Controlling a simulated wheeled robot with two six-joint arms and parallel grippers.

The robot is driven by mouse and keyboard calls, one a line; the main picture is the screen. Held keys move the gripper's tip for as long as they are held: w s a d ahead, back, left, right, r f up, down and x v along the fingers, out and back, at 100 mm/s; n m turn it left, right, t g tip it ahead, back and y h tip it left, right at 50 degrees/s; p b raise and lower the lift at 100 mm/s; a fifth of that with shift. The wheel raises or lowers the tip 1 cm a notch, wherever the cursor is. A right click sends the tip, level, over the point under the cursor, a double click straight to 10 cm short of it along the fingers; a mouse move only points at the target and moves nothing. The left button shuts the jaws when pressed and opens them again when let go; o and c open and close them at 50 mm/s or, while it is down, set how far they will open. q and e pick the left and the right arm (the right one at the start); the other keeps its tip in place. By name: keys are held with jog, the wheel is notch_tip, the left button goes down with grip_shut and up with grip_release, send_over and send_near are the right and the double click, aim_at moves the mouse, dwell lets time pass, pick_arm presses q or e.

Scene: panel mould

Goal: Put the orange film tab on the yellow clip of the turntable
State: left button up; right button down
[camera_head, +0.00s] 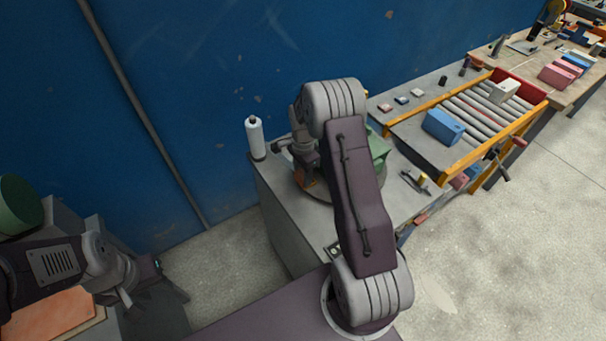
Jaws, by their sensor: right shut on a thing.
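My right arm reaches over the grey bench, and its gripper (309,176) points down at the bench's left part. It is shut on a small orange piece (308,183), probably the orange film tab, of which only a sliver shows. A round grey turntable (318,194) lies just below, mostly covered by my arm. A green block (378,147) shows behind the arm, apparently on the turntable. I cannot make out the yellow clip; the arm may hide it. Whether the tab touches anything is unclear. My left gripper (126,297) is at the lower left, its jaws too unclear to read.
A white bottle (256,138) stands at the bench's left corner. A roller conveyor with yellow rails (497,143) carries a blue block (443,127) and a white block (504,90). Small tools (415,182) lie right of my arm. An orange sheet (50,316) lies below my left arm.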

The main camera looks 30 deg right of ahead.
jog(key=c, duration=0.8)
grip_release()
jog(key=shift+s+a+f, duration=0.2)
jog(key=shift+s+f, duration=0.2)
jog(key=shift+f, duration=0.25)
notch_tip(320, 180, up, 13)
jog(key=s+a+n, duration=0.3)
jog(key=s+n, duration=0.2)
jog(key=s+a+f+n, duration=0.1)
jog(key=s+a+n, duration=0.3)
jog(key=s+n, duration=0.2)
jog(key=s+a+f+n+t, duration=0.1)
jog(key=s+a+n, duration=0.2)
jog(key=s+n, duration=0.2)
jog(key=shift+s+a+f+n+p, duration=0.15)
jog(key=shift+s+n+p, duration=0.05)
jog(key=shift+s, duration=0.2)
jog(key=shift+s+a+f+n+p, duration=0.1)
jog(key=shift+s+a+n+p, duration=0.1)
jog(key=shift+s, duration=0.15)
